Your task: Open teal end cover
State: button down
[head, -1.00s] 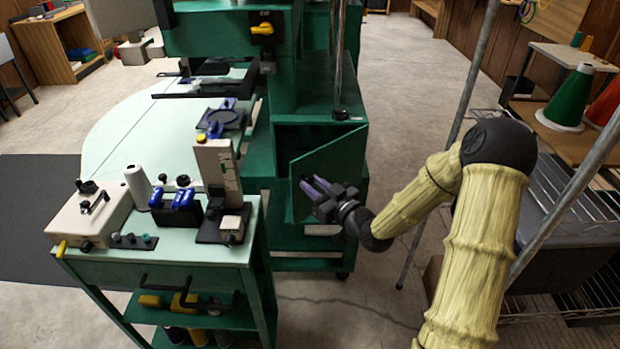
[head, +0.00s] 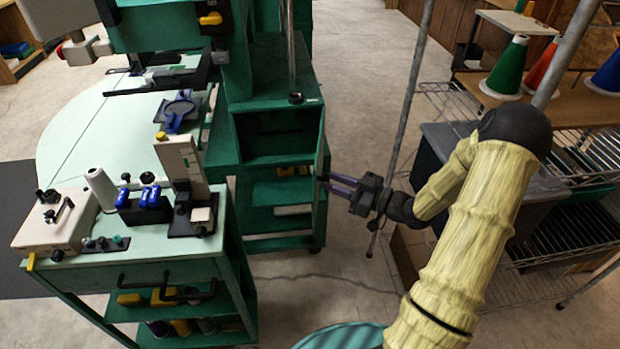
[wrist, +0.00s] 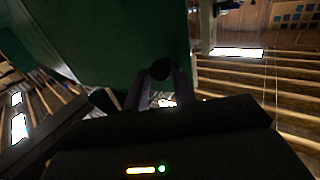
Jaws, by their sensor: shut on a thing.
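The teal end cover (head: 321,160) is a hinged dark green panel on the end of the green machine cabinet. In the head view it stands swung wide open, nearly edge-on, at the right side of the dark cabinet opening (head: 278,135). My gripper (head: 329,182) reaches it from the right, its purple fingers at the panel's outer face. In the wrist view the panel (wrist: 130,40) fills the upper middle, and my gripper (wrist: 160,85) is shut on a dark round knob (wrist: 161,68) in front of it. The knob is hidden in the head view.
A grey pole (head: 410,95) stands close behind my gripper. A wire rack and a shelf with thread cones (head: 505,68) are at the right. A mint-topped cart (head: 165,240) with small tools stands at the left front. Open floor lies below the cabinet.

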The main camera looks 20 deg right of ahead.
jog(key=shift+w+d+r, duration=0.1)
jog(key=shift+d+r, duration=0.1)
jog(key=shift+d, duration=0.75)
jog(key=shift+w+d+r, duration=0.1)
jog(key=shift+d+r, duration=0.1)
jog(key=shift+d, duration=0.7)
jog(key=shift+a, duration=0.1)
jog(key=c, duration=1.4)
grip_release()
jog(key=shift+w+f, duration=0.1)
jog(key=shift+o, duration=1.2)
jog(key=shift+w+f, duration=0.15)
jog(key=shift+w, duration=0.05)
jog(key=shift+s, duration=0.15)
jog(key=shift+f, duration=0.1)
notch_tip(320, 180, up, 10)
jog(key=p, duration=0.1)
